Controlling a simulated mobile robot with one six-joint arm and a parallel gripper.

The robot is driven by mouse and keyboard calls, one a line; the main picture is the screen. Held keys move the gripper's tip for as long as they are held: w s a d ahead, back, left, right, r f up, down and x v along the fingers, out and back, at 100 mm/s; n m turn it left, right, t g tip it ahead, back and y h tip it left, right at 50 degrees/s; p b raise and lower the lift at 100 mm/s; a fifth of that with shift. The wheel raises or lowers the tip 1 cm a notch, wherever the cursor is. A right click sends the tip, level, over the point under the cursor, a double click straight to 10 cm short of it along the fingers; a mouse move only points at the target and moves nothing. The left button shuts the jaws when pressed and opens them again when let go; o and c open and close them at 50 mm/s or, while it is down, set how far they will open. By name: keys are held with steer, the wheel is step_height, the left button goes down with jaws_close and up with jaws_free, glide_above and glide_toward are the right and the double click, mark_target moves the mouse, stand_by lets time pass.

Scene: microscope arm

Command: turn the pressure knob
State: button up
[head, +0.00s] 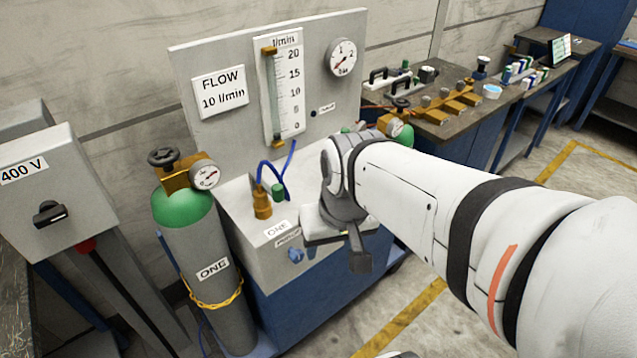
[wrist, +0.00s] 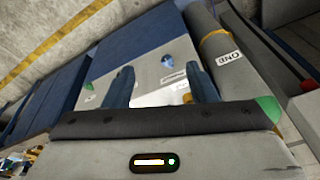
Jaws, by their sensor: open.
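A small blue knob (head: 296,255) sits on the front face of the grey bench unit (head: 250,245), beneath a small label whose word I cannot read surely. In the wrist view a blue knob (wrist: 167,61) with a small label beside it shows beyond and between my fingers. My gripper (head: 345,248) is to the right of the knob in the head view, apart from it, with its jaws open. In the wrist view my gripper (wrist: 161,82) has two dark fingers spread with nothing held between them.
A grey cylinder (head: 211,245) with a green shoulder and gauge stands left of the unit. A panel (head: 210,60) with flow tube and dial (head: 342,57) rises behind. A brass fitting with a blue hose (head: 262,203) stands on top. Floor shows at front right.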

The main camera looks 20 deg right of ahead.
steer(key=shift+o, duration=0.4)
step_height(320, 180, down, 7)
steer(key=m+g+y+b, duration=0.2)
steer(key=b, duration=0.1)
steer(key=shift+w+a+r+m, duration=0.15)
steer(key=shift+a+r+m, duration=0.05)
steer(key=shift+m, duration=0.2)
steer(key=w+f+m+t+y+b, duration=0.2)
steer(key=w+f+m+y+b, duration=0.7)
steer(key=f+m, duration=0.25)
steer(key=w+d+f+m+t+h+b, duration=0.3)
steer(key=w+d+f+m+t, duration=0.2)
steer(key=d+f+m+t, duration=0.4)
steer(key=w+d+f+m+t+h+b, duration=0.2)
steer(key=w+d+f+m+t+b, duration=0.25)
steer(key=d+f+m, duration=0.55)
steer(key=w+a+r+n, duration=0.1)
steer(key=w+r+n, duration=0.1)
steer(key=w, duration=0.4)
steer(key=shift+w+r+t, duration=0.25)
steer(key=shift+w+t, duration=0.05)
steer(key=shift+t, duration=0.15)
